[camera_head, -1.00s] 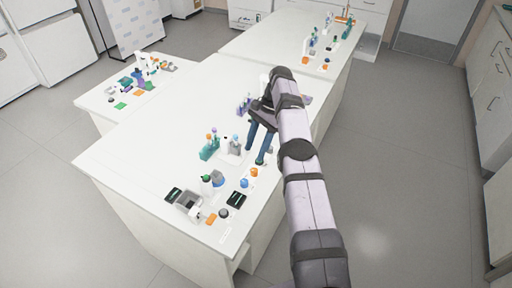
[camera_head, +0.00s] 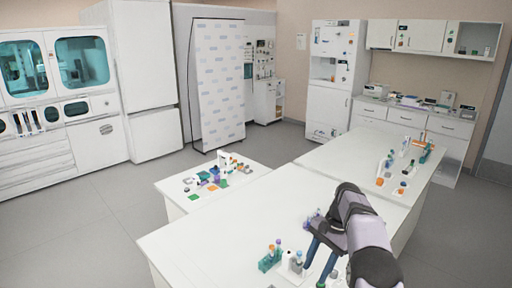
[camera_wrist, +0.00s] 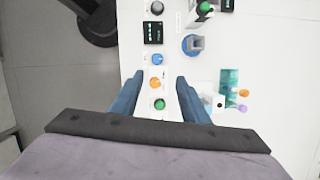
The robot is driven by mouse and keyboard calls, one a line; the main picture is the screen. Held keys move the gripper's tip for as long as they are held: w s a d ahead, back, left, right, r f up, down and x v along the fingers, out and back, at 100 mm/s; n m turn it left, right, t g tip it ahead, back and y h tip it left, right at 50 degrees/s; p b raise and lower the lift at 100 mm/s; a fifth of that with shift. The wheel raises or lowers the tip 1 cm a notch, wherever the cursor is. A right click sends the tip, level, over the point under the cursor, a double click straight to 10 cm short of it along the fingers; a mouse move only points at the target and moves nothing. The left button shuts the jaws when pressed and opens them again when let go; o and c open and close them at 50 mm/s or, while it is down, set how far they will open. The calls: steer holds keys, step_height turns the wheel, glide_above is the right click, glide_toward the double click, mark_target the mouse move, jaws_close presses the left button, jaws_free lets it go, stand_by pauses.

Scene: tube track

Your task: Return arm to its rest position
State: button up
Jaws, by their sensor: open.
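My gripper (camera_head: 314,270) hangs over the near white table (camera_head: 200,246) in the head view, its two blue fingers pointing down and spread apart. In the wrist view my gripper (camera_wrist: 158,79) is open, with nothing clasped between its fingers. An orange-topped item (camera_wrist: 155,84) and a green-topped item (camera_wrist: 159,104) show below, between the fingers in the picture. A teal tube rack (camera_head: 268,261) stands to the left of the fingers in the head view. My arm extends to the lower right of that view.
A blue ring-shaped item (camera_wrist: 193,45) and a black device (camera_wrist: 153,33) lie on the table. A side table (camera_head: 172,187) holds several small items. Another cluttered table section (camera_head: 345,155) extends to the back right. Open grey floor (camera_head: 75,215) lies to the left.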

steer(key=s+a+f+n+h, duration=0.1)
steer(key=s+n, duration=0.4)
steer(key=s, duration=1)
steer(key=s+a+f+n+t+h+b, duration=0.1)
steer(key=s+n, duration=0.5)
steer(key=s, duration=1)
steer(key=shift+a+f+h, duration=0.15)
steer(key=shift+a+h, duration=0.35)
steer(key=shift+a, duration=0.45)
